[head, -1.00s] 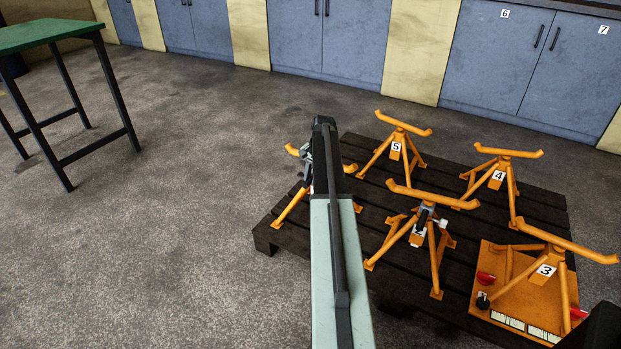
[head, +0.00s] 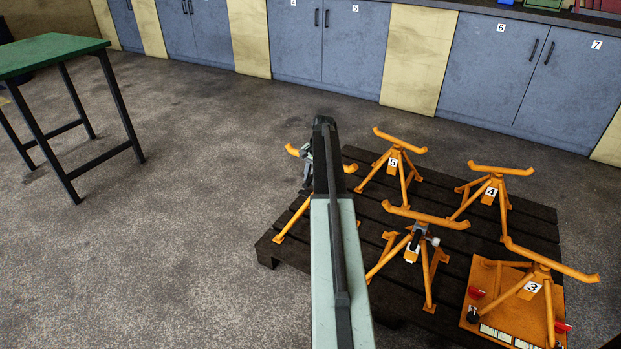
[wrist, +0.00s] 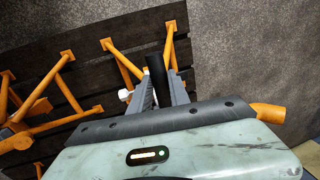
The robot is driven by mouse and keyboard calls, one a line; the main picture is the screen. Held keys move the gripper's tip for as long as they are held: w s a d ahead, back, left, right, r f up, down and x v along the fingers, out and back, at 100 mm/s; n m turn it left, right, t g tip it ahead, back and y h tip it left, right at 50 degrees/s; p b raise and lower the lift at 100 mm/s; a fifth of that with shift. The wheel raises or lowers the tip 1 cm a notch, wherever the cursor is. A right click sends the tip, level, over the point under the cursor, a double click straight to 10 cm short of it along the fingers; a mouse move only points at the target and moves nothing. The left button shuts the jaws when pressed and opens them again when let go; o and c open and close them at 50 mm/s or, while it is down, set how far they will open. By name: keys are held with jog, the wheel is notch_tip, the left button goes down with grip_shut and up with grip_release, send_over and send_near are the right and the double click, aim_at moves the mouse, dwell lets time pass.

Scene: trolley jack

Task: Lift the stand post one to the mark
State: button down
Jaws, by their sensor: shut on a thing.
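Stand one is mostly hidden behind my arm in the head view. The ends of its orange top bar (head: 292,150) show on both sides of my gripper (head: 308,158), and an orange leg (head: 291,219) shows below on the pallet. In the wrist view my gripper (wrist: 160,92) has its grey fingers on either side of a dark upright post (wrist: 156,75) and is shut on it. One end of an orange bar (wrist: 268,113) sticks out at the right there. The mark and the number label are hidden.
Stands two (head: 412,250), three (head: 537,281), four (head: 491,190) and five (head: 394,163) stand close by on the dark pallet (head: 268,262). Stand three is on an orange plate. A green table (head: 50,52) stands left; the floor between is clear.

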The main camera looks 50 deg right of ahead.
jog(key=c, duration=1.2)
grip_release()
jog(key=shift+c, duration=0.2)
notch_tip(320, 180, up, 8)
jog(key=s+p, duration=0.1)
jog(key=p, duration=0.6)
jog(key=shift+s+d+f+p, duration=0.2)
jog(key=shift+s+d+p, duration=0.05)
jog(key=shift+p, duration=0.05)
